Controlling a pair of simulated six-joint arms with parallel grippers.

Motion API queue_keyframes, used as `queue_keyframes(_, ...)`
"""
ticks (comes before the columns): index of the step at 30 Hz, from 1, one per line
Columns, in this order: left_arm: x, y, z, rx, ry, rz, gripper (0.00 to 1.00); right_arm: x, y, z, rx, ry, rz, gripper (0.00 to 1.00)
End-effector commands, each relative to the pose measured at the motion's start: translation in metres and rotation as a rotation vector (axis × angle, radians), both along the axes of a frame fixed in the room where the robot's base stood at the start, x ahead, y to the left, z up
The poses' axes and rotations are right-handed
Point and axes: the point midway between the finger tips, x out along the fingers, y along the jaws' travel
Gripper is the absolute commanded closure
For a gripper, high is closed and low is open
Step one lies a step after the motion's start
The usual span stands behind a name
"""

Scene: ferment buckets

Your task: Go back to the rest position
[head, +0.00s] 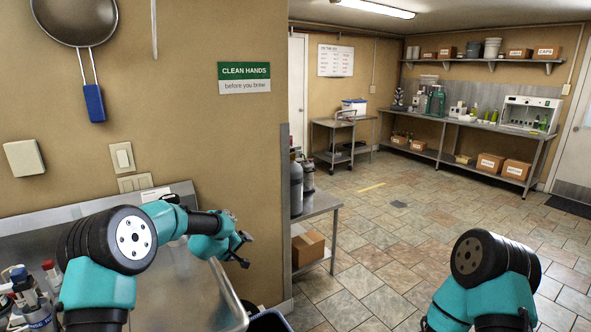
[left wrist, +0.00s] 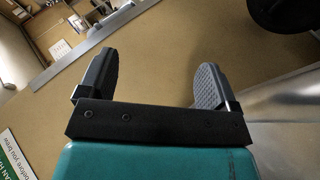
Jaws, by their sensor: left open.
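My left gripper (head: 243,249) hangs at the end of the teal and black left arm, past the right end of the steel counter, in front of the tan wall. In the left wrist view its two dark fingers (left wrist: 152,80) stand wide apart with nothing between them. My right arm shows at the lower right of the head view, only as a black joint and teal links; its gripper is outside the picture.
The steel counter (head: 185,285) with a raised rim lies under my left arm, with several bottles (head: 35,300) at its left end. The tiled floor (head: 400,225) is open.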

Motion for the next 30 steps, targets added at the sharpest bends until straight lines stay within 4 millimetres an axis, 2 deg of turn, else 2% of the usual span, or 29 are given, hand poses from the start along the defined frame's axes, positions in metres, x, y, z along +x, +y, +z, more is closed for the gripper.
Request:
queue_keyframes(1,-0.010,-0.031,-0.013,0.003,0.015,-0.022,0.16,0.000,0.000,0.000,0.000,0.000,0.000,0.57)
queue_keyframes(5,-0.039,-0.094,-0.043,0.017,0.042,-0.054,0.16,0.000,0.000,0.000,0.000,0.000,0.000,0.57)
queue_keyframes(9,-0.080,-0.157,-0.074,0.047,0.074,-0.089,0.16,0.000,0.000,0.000,0.000,0.000,0.000,0.57)
queue_keyframes(12,-0.111,-0.189,-0.094,0.076,0.093,-0.108,0.16,0.000,0.000,0.000,0.000,0.000,0.000,0.57)
queue_keyframes(15,-0.139,-0.211,-0.112,0.109,0.111,-0.127,0.16,0.000,0.000,0.000,0.000,0.000,0.000,0.57)
queue_keyframes(19,-0.174,-0.227,-0.133,0.153,0.132,-0.148,0.16,0.000,0.000,0.000,0.000,0.000,0.000,0.57)
queue_keyframes(22,-0.199,-0.229,-0.149,0.192,0.150,-0.166,0.16,0.000,0.000,0.000,0.000,0.000,0.000,0.57)
queue_keyframes(26,-0.228,-0.219,-0.169,0.242,0.177,-0.191,0.16,0.000,0.000,0.000,0.000,0.000,0.000,0.57)
queue_keyframes(30,-0.253,-0.194,-0.190,0.287,0.211,-0.217,0.16,0.000,0.000,0.000,0.000,0.000,0.000,0.57)
